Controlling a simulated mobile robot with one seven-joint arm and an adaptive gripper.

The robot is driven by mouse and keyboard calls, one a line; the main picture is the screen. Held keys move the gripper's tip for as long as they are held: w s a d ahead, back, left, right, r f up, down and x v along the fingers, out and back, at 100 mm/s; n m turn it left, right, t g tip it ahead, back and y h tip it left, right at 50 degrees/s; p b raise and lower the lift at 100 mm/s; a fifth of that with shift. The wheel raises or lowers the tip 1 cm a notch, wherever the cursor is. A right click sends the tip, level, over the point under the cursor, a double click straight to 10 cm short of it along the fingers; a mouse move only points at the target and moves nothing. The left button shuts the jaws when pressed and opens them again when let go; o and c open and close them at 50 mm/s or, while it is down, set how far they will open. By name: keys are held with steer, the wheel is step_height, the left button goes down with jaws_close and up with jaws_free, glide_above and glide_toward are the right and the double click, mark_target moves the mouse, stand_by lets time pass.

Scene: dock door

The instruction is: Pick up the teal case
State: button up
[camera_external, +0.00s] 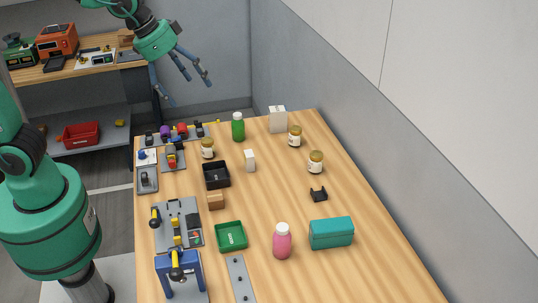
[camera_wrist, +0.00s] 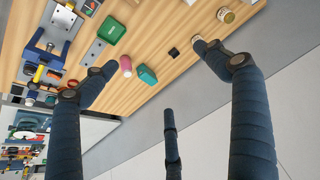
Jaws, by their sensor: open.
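The teal case (camera_external: 331,234) is a closed box lying on the wooden table (camera_external: 278,190) at the front right, just right of a pink bottle (camera_external: 282,242). In the wrist view the case (camera_wrist: 147,75) shows small, beyond and between my spread fingers, beside the pink bottle (camera_wrist: 126,66). My gripper (camera_external: 184,88) is open and empty, high above the far left end of the table, well away from the case. Its dark fingers also fill much of the wrist view (camera_wrist: 155,85). The case shows clear of my fingers in both views.
A green tray (camera_external: 231,236) and a small black object (camera_external: 318,195) are near the case. Jars, a green bottle (camera_external: 238,127), a white carton (camera_external: 278,119) and a black bin (camera_external: 216,175) stand farther back. Tool fixtures line the left edge. A wall (camera_external: 450,110) runs along the right.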

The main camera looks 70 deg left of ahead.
steer(key=w+d+f, duration=0.8)
steer(key=w+d, duration=0.1)
steer(key=w, duration=0.3)
steer(key=w+d+f, duration=0.8)
steer(key=w, duration=0.5)
steer(key=w+d+f+m, duration=0.1)
steer(key=w+d+f, duration=0.4)
steer(key=d+f, duration=0.3)
step_height(320, 180, down, 3)
steer(key=shift+w+d+r+g, duration=0.1)
steer(key=shift+w+d+g, duration=0.2)
steer(key=shift+d, duration=0.1)
glide_toward(334, 227)
steer(key=shift+b+x, duration=0.45)
steer(key=shift+x, duration=2.05)
